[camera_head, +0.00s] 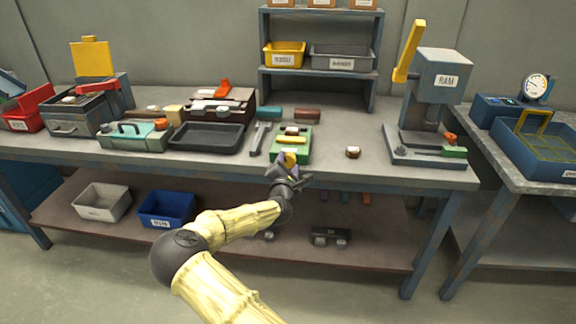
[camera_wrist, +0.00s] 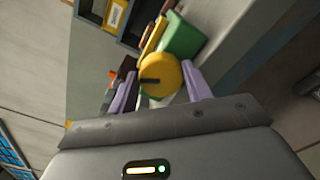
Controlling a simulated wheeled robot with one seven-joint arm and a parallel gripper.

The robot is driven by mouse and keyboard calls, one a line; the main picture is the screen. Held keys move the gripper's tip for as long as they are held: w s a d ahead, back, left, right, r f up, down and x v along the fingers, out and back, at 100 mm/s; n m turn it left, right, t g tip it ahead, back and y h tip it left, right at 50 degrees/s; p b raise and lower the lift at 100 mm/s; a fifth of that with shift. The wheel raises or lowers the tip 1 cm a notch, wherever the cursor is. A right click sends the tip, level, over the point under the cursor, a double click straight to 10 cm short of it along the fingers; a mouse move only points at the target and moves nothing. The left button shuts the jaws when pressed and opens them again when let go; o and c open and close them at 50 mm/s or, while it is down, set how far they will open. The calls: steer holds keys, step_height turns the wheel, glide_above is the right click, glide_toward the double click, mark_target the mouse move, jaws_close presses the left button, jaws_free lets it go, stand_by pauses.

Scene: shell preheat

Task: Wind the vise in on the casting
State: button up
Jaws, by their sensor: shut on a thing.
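The green vise (camera_head: 304,140) stands at the front edge of the bench, with a small pale and brown piece (camera_head: 292,131), likely the casting, at its top. How tightly the vise holds it I cannot tell. A round yellow knob (camera_head: 290,157) faces me at the front of the vise. My gripper (camera_head: 286,164) reaches up to the knob from the front. In the wrist view, the lilac fingers of my gripper (camera_wrist: 158,76) are shut on the yellow knob (camera_wrist: 165,68), one on each side. A dark mark shows on its face. The green vise (camera_wrist: 183,38) lies behind it.
A wrench (camera_head: 259,138) and a black tray (camera_head: 207,136) lie left of the vise. A small round brown piece (camera_head: 352,152) sits to its right, with clear bench around it. The ram press (camera_head: 440,85) stands farther right, and a shelf rack (camera_head: 318,75) stands behind.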

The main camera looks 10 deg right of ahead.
steer(key=shift+f, duration=0.1)
steer(key=o, duration=1)
steer(key=shift+s, duration=0.1)
